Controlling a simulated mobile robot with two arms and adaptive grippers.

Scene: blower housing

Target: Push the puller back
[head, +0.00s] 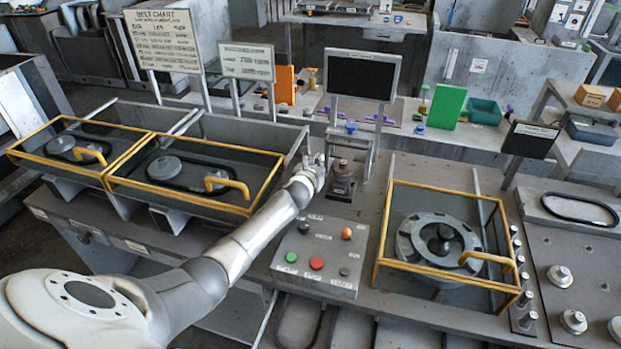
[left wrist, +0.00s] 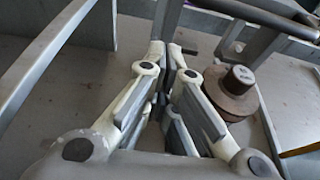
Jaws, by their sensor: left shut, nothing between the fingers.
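My right gripper is not in view.
A control panel (head: 317,255) with coloured buttons lies in front. Yellow-framed guards stand at the left (head: 195,207) and right (head: 380,240). A grey post frame (head: 369,140) carries a dark screen (head: 362,77) behind the brown piece. Bare bench shows between the piece and the right guard.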

